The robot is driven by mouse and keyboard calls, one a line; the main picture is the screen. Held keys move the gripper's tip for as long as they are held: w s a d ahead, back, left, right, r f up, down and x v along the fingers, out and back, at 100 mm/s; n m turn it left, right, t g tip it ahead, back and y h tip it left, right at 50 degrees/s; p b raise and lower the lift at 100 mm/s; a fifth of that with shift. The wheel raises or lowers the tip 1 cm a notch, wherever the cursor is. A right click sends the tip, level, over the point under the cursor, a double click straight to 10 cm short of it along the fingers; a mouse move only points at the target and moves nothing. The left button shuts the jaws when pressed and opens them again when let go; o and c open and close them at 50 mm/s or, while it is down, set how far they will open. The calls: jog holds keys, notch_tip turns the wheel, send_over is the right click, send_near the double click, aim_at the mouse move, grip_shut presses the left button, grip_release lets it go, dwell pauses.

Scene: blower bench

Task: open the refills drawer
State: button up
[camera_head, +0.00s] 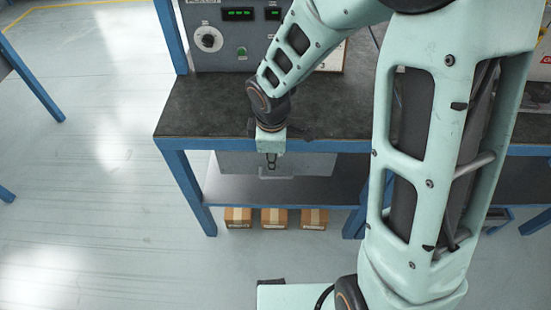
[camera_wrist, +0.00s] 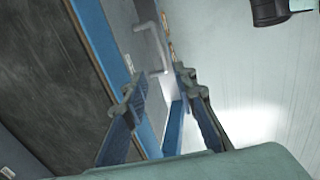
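The grey drawer front (camera_head: 316,165) lies under the front edge of the bench. It also shows in the wrist view (camera_wrist: 118,20), beside the blue rail. Its pale U-shaped handle (camera_wrist: 162,52) sticks out from it. I cannot read a refills label. My gripper (camera_head: 271,163) hangs just in front of the drawer in the head view and partly hides the handle. In the wrist view my gripper (camera_wrist: 158,82) has its two fingers spread with nothing between the tips. The handle lies just beyond the tips, apart from them as far as I can tell.
The dark bench top (camera_head: 200,105) has blue legs and carries a control panel (camera_head: 235,45). Several cardboard boxes (camera_head: 274,218) sit below.

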aim_at(274, 177)
jog(key=b+x, duration=0.2)
jog(key=x, duration=0.3)
jog(key=b+x, duration=0.2)
jog(key=x, duration=0.4)
jog(key=shift+s+d, duration=0.2)
jog(key=shift+c, duration=0.3)
grip_shut()
